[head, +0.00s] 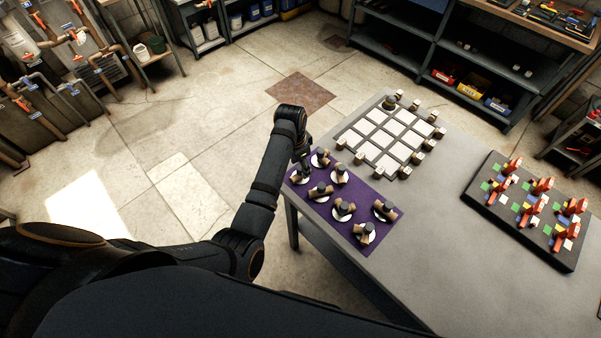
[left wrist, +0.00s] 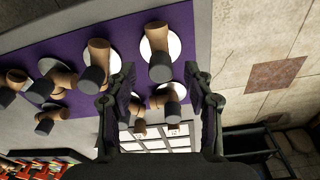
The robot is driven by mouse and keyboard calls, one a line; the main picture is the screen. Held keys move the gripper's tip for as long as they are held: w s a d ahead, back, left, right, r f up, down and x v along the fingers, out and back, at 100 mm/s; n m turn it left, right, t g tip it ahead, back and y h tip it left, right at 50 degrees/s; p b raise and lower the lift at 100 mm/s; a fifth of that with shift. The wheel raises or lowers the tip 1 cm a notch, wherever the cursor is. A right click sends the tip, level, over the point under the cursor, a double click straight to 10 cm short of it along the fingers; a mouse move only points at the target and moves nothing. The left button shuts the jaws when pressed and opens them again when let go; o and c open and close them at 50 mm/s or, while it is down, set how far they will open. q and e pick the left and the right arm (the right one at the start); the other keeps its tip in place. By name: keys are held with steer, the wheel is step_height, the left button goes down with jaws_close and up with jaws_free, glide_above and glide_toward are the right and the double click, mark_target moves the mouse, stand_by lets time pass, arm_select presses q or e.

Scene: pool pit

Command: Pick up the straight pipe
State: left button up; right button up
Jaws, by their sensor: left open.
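Several tan pipe pieces with dark grey ends rest on white discs on a purple mat (head: 345,200) at the table's left end. I cannot tell surely which is the straight pipe. One straight-looking tan piece with a dark end (left wrist: 158,45) sits on its disc near my fingertips in the left wrist view. My left gripper (head: 303,165) points down over the mat's far left corner. In the left wrist view its two fingers (left wrist: 158,78) are spread, with nothing held between them. That piece lies just beyond the gap. My right gripper is not seen.
A grid of white squares (head: 383,142) edged by small blocks lies beyond the mat on the grey table (head: 430,220). A dark board (head: 490,212) with red-handled valves stands at the right. Shelves (head: 440,50) and piping (head: 85,45) line the walls. The floor left of the table is clear.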

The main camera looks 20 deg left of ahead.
arm_select(q)
step_height(320, 180, down, 2)
steer(key=shift+w+f, duration=0.1)
steer(key=shift+w, duration=0.05)
jaws_close()
stand_by(0.4)
